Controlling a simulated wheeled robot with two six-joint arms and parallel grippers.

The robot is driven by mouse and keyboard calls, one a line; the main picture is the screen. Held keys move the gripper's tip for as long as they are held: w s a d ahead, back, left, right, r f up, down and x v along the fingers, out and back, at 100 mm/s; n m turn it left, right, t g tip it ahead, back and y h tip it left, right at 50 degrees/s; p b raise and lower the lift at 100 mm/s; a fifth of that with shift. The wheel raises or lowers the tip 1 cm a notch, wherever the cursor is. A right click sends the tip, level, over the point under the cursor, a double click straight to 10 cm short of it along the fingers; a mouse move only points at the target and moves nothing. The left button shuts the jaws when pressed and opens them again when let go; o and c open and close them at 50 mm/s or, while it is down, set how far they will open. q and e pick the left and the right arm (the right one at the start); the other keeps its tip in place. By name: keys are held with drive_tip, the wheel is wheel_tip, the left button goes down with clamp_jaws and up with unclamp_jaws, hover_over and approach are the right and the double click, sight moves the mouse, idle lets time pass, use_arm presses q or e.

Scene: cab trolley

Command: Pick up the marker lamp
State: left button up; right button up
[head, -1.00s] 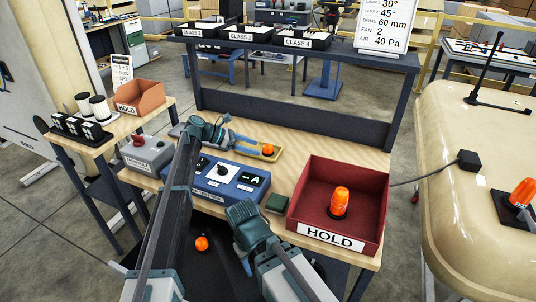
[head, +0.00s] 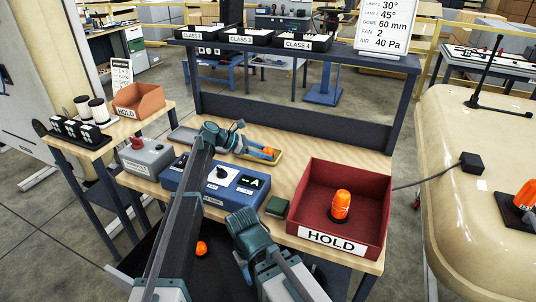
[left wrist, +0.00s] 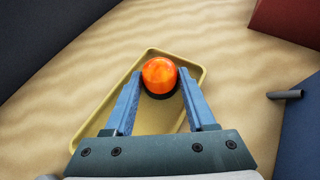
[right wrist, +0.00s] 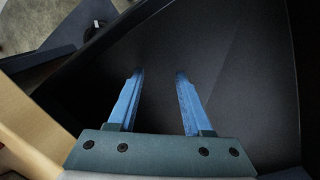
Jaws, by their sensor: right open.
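An orange lamp (head: 268,152) with a dark base stands in a shallow yellow tray (head: 279,156) on the workbench. My left gripper (left wrist: 160,80) is open and empty. In the left wrist view the same lamp (left wrist: 159,74) lies at the fingertips, roughly centred between them; I cannot tell whether they touch it. Another orange lamp (head: 341,204) stands in the red HOLD bin (head: 309,190). One more orange lamp (head: 201,248) is low down below the bench top. My right gripper (right wrist: 158,75) is open and empty, facing a dark surface.
A blue test box (head: 197,190) with a dial and display stands at the bench's front, beside a grey button box (head: 147,155). A small green block (head: 277,206) lies by the red bin. A shelf (head: 290,52) with black class bins spans the back. Bare wood lies behind the tray.

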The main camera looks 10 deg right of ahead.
use_arm(q)
drive_tip(key=c, duration=0.5)
drive_tip(key=shift+r+p, duration=0.6)
use_arm(e)
drive_tip(key=shift+r, duration=0.6)
use_arm(q)
wheel_tip(320, 180, up, 3)
drive_tip(key=p, duration=0.3)
drive_tip(key=shift+r, duration=0.15)
use_arm(e)
wheel_tip(320, 180, up, 3)
drive_tip(key=shift+r, duration=0.15)
use_arm(q)
drive_tip(key=s, duration=0.2)
drive_tip(key=shift+s+d+f, duration=0.3)
drive_tip(key=shift+f, duration=0.05)
use_arm(e)
drive_tip(key=shift+f, duration=0.35)
use_arm(q)
drive_tip(key=s+d, duration=0.1)
drive_tip(key=s, duration=0.3)
drive_tip(key=s+d, duration=0.2)
drive_tip(key=s, duration=0.2)
drive_tip(key=s+d+r, duration=0.1)
drive_tip(key=s, duration=0.3)
drive_tip(key=shift+s+d+r+p, duration=0.1)
drive_tip(key=shift+s+d+p, duration=0.1)
drive_tip(key=shift+s+p, duration=0.2)
use_arm(e)
drive_tip(key=shift+r, duration=0.6)
